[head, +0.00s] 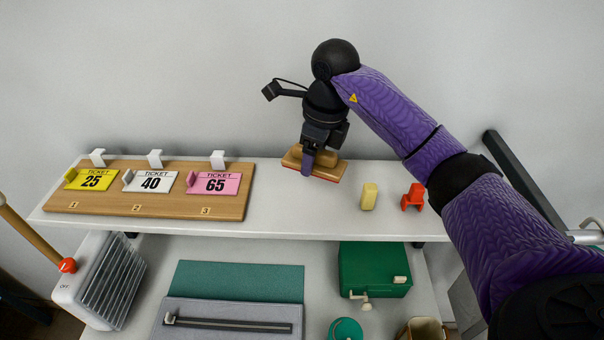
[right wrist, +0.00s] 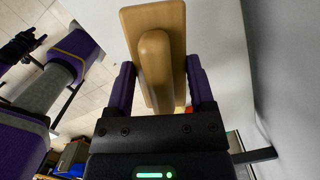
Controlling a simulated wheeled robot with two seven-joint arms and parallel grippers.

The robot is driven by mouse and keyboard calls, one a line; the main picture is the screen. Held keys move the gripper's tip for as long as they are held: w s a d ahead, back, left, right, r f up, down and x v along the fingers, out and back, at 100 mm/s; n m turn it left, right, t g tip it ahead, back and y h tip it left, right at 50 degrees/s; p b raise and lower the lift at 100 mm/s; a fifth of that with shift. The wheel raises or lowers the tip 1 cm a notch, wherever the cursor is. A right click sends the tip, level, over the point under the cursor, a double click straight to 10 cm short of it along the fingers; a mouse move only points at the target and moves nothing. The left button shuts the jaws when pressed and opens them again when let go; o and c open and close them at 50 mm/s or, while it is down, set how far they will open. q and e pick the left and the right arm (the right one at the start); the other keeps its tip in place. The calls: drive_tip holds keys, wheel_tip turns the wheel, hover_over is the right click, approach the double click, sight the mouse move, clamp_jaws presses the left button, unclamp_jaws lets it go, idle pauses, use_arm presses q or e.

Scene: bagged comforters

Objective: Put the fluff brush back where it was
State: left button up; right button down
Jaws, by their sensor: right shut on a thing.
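The fluff brush (head: 327,170) has a flat wooden back, a raised wooden grip and a reddish edge underneath. In the head view it is at the back of the white upper shelf, right of the ticket board. I cannot tell whether it touches the shelf. My right gripper (head: 309,161) points down and is shut on its grip. In the right wrist view the brush (right wrist: 166,16) lies between the two purple fingers. My left gripper (right wrist: 20,45) shows small and dark at the left of that view, away from the brush; its jaws are unclear.
The wooden board (head: 150,208) holds yellow, white and pink tickets. A cream block (head: 369,196) and a red piece (head: 413,197) stand right of the brush. Below are a green box (head: 374,270), a green mat (head: 240,281) and a heater (head: 100,280). Bare shelf lies around the brush.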

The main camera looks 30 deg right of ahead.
sight(314, 196)
drive_tip(key=f, duration=0.1)
drive_tip(key=s+f, duration=0.1)
drive_tip(key=f, duration=0.1)
drive_tip(key=shift+s+f, duration=0.1)
drive_tip(key=shift+s, duration=0.1)
drive_tip(key=f, duration=0.1)
drive_tip(key=f+p, duration=0.1)
drive_tip(key=f, duration=0.1)
drive_tip(key=shift+w+f, duration=0.2)
drive_tip(key=shift+f, duration=0.05)
drive_tip(key=shift+w+f, duration=0.1)
drive_tip(key=shift+f, duration=0.1)
use_arm(q)
drive_tip(key=shift+s+d+r, duration=0.1)
drive_tip(key=shift+s+r, duration=0.45)
drive_tip(key=shift+s, duration=0.25)
